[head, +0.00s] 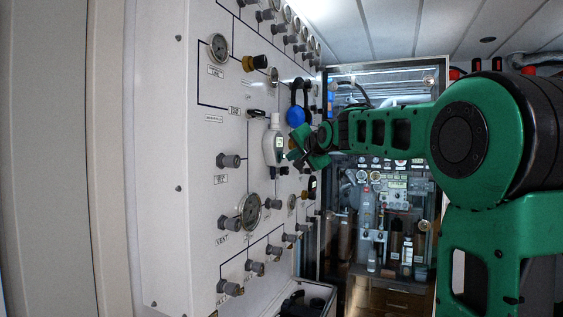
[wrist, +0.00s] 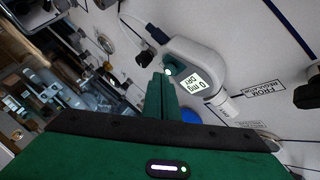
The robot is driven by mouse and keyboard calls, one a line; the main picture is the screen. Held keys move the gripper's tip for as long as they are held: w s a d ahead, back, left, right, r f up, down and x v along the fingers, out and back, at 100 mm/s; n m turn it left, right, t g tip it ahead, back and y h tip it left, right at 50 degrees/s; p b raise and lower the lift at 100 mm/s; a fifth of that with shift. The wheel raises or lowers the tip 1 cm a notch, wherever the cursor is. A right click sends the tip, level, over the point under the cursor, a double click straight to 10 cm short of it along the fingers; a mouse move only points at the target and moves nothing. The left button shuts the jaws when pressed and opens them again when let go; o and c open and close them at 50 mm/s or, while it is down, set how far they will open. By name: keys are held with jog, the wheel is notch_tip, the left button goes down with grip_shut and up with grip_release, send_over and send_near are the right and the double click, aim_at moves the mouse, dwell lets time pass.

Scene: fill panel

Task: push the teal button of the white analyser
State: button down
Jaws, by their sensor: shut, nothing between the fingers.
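The white analyser (head: 273,151) is mounted upright on the white panel, left of my gripper in the head view. In the wrist view the analyser (wrist: 207,61) shows a lit screen (wrist: 205,86) with the text "0 mg DRY". The teal button (wrist: 169,69) shows on its face beside the screen, partly behind my fingertips. My gripper (head: 294,155) is shut and empty, its tip right at the analyser's face. In the wrist view the shut fingers of my gripper (wrist: 161,78) end at the button's edge. I cannot tell whether they touch it.
The panel (head: 165,150) carries gauges, grey knobs and a yellow-black knob (head: 256,62) around the analyser. A blue round thing (head: 295,116) with a black loop sits just above my gripper. A glass-fronted cabinet (head: 385,160) stands behind my arm.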

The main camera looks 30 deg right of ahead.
jog(key=shift+w+a, duration=0.15)
jog(key=shift+w, duration=0.1)
dwell(0.7)
jog(key=shift+s, duration=0.15)
jog(key=shift+s+d, duration=0.45)
jog(key=s+d, duration=0.3)
jog(key=s, duration=0.1)
jog(key=shift+s+d, duration=0.35)
jog(key=shift+s, duration=0.05)
dwell(0.3)
dwell(0.4)
